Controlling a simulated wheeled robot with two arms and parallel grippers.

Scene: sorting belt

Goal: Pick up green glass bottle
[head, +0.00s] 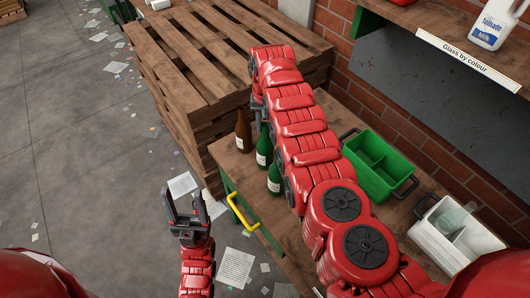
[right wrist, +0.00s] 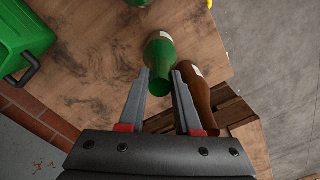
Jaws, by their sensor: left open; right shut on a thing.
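A green glass bottle (head: 264,150) with a pale label is upright beside a brown bottle (head: 243,132) at the bench's far end. A second green bottle (head: 275,180) stands nearer, partly behind my right arm. In the right wrist view my right gripper (right wrist: 161,73) is shut on a green bottle (right wrist: 160,52), a finger on each side. The brown bottle (right wrist: 199,95) is close by the right finger. I cannot tell whether the held bottle is clear of the wood. In the head view the arm mostly hides this gripper. My left gripper (head: 187,207) is open and empty, left of the bench.
The wooden bench (head: 309,240) carries a green divided crate (head: 412,184) and a white bin (head: 420,235) with clear glass. A yellow handle (head: 237,212) is at the bench's left edge. Stacked pallets (head: 190,60) stand behind. A shelf (head: 410,20) overhangs on the right.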

